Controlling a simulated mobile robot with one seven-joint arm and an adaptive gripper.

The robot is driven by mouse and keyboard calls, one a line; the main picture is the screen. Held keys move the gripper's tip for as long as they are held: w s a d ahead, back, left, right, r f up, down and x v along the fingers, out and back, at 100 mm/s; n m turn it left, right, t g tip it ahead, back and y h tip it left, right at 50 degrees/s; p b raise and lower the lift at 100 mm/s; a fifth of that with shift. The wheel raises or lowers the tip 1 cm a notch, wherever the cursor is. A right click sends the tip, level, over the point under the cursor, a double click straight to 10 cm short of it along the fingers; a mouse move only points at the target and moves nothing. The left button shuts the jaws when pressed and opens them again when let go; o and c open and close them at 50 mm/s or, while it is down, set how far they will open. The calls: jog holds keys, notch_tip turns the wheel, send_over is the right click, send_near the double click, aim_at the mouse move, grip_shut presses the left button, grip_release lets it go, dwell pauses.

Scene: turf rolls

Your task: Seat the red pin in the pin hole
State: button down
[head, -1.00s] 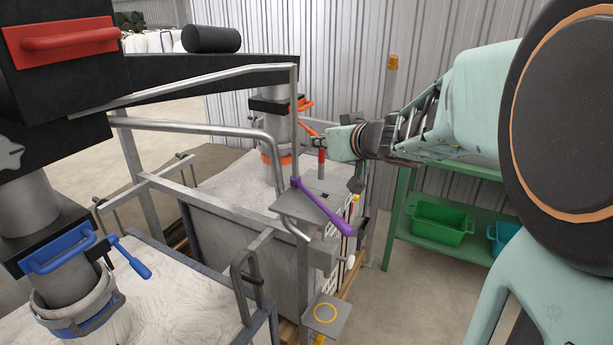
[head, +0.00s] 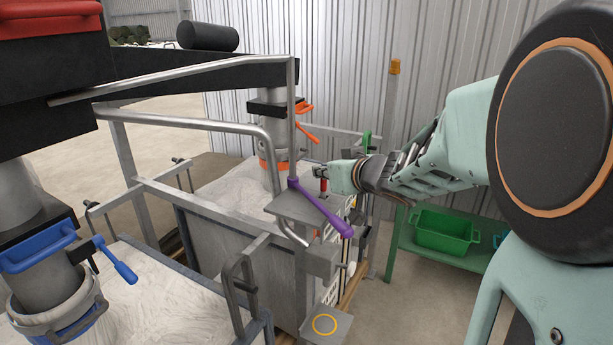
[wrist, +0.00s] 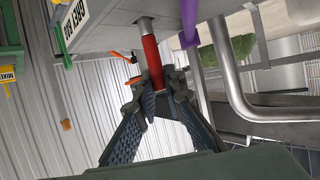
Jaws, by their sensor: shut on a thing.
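The red pin (head: 323,186) is upright in my gripper (head: 322,172), at the far right corner of a grey plate (head: 285,208). In the wrist view my gripper (wrist: 160,84) is shut on the red pin (wrist: 151,55), with a finger on each side. The pin's bare metal end points away from the fingers, toward a grey surface. The pin hole cannot be made out now, and I cannot tell whether the pin's end is in it.
A purple lever (head: 322,208) crosses the plate close to my gripper, with a bent grey pipe (head: 230,131) beside it. An orange handle (head: 306,133) is behind. A green bin (head: 445,231) stands on a green shelf at right. A yellow ring (head: 324,324) marks a lower plate.

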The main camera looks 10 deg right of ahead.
jog(key=shift+f, duration=0.45)
jog(key=shift+f, duration=0.25)
jog(key=c, duration=2)
grip_release()
jog(key=shift+r, duration=0.1)
